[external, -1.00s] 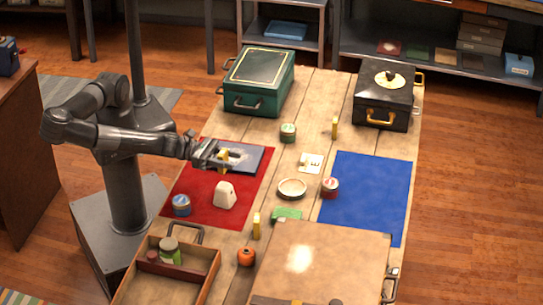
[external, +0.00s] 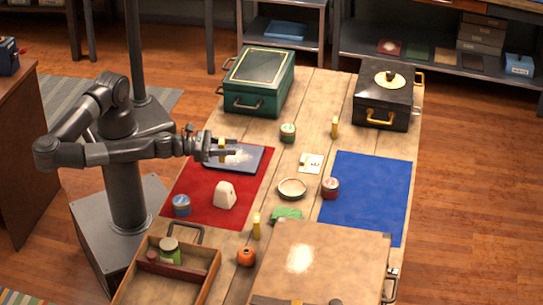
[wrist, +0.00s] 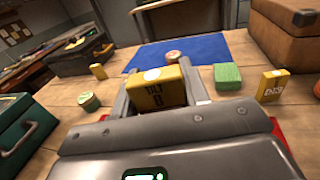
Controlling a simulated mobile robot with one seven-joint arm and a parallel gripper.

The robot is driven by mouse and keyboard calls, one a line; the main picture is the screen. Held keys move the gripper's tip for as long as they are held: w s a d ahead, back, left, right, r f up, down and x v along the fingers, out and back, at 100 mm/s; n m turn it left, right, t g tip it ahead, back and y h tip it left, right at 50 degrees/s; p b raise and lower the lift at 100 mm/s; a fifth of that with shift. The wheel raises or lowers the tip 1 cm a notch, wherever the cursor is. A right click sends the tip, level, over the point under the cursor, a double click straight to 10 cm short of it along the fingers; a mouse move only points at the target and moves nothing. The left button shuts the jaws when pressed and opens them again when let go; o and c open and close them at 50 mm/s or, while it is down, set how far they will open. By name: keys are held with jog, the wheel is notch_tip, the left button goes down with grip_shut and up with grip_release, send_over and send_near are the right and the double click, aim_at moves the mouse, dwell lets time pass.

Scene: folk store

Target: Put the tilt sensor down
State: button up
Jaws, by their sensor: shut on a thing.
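The tilt sensor appears to be the yellow block with dark lettering and a pale round spot on top (wrist: 158,92), held between the two fingers in the wrist view; the lettering is not fully legible. My gripper (external: 222,148) is shut on this block, which shows as a small yellow piece in the external view. The gripper is over the dark blue tray (external: 246,163) on the red mat (external: 195,190). The block looks held above the tray; I cannot tell the exact gap.
A white wedge (external: 225,196) and a blue tin (external: 181,205) stand on the red mat. A blue mat (external: 370,190), a bowl (external: 292,188), a red tin (external: 330,188) and other yellow blocks (external: 257,226) lie to the right. A green case (external: 258,82) stands behind.

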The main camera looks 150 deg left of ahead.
jog(key=s+d+r+n+g+y, duration=0.1)
jog(key=s+d+r+n+g, duration=0.1)
jog(key=s+n+g, duration=0.45)
jog(key=s+d+r+n+g, duration=0.1)
jog(key=s+r+n+g, duration=0.25)
jog(key=s+g, duration=0.6)
send_over(232, 158)
jog(key=s, duration=0.4)
jog(key=shift+n, duration=0.4)
jog(key=f, duration=1.2)
jog(key=shift+a+f, duration=0.25)
jog(key=shift+f, duration=2.1)
jog(key=o, duration=1)
jog(key=shift+f, duration=0.1)
